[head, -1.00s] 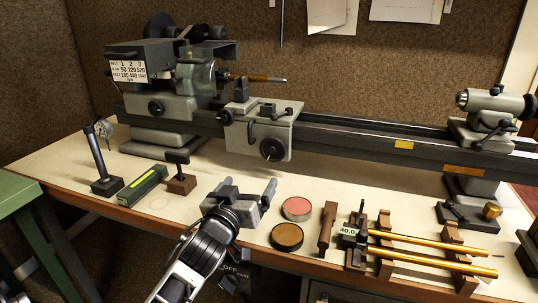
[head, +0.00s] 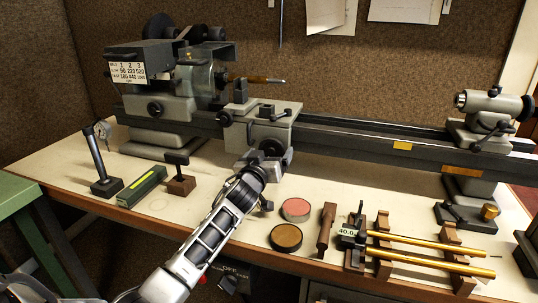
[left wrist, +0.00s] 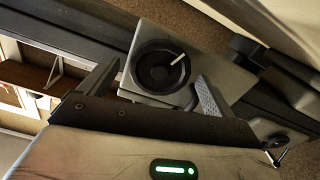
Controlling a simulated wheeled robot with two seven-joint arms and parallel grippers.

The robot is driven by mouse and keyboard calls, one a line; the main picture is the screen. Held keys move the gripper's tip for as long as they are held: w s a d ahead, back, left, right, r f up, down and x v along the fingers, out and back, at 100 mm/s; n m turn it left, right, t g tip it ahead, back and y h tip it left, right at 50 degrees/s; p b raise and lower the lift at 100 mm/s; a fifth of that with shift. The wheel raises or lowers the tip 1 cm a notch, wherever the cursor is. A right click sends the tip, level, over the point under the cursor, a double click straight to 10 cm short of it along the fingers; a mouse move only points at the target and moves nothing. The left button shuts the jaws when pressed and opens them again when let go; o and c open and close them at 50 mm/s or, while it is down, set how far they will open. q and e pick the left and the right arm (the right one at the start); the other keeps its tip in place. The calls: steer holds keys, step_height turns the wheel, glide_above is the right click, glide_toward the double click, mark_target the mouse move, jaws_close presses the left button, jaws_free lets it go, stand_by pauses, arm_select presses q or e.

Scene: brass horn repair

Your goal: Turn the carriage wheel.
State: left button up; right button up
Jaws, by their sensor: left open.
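The carriage wheel (left wrist: 160,67), a dark round handwheel with a pale line on its face, is on the front of the grey lathe carriage (left wrist: 205,50). My left gripper (left wrist: 157,74) is open, one finger to each side of the wheel, with gaps showing between the fingers and the rim. In the head view the left gripper (head: 262,168) is in front of the carriage, its fingers mostly hidden. My right gripper is not in view.
The lathe bed (head: 370,143) runs behind. On the bench top (head: 235,205) are a red tin (head: 296,209), a brown tin (head: 286,237), brass rods (head: 430,263) on wooden rests and a dark stand (head: 180,180). The tailstock (head: 490,112) is at right.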

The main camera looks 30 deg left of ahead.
arm_select(q)
steer(key=shift+w, duration=0.15)
steer(key=c, duration=1)
steer(key=shift+m, duration=0.3)
steer(key=m, duration=0.3)
steer(key=shift+m+p, duration=0.3)
steer(key=shift+p, duration=0.1)
steer(key=shift+a+m, duration=0.2)
steer(key=shift+m, duration=0.5)
steer(key=o, duration=1)
steer(key=shift+a, duration=0.15)
steer(key=shift+d, duration=0.25)
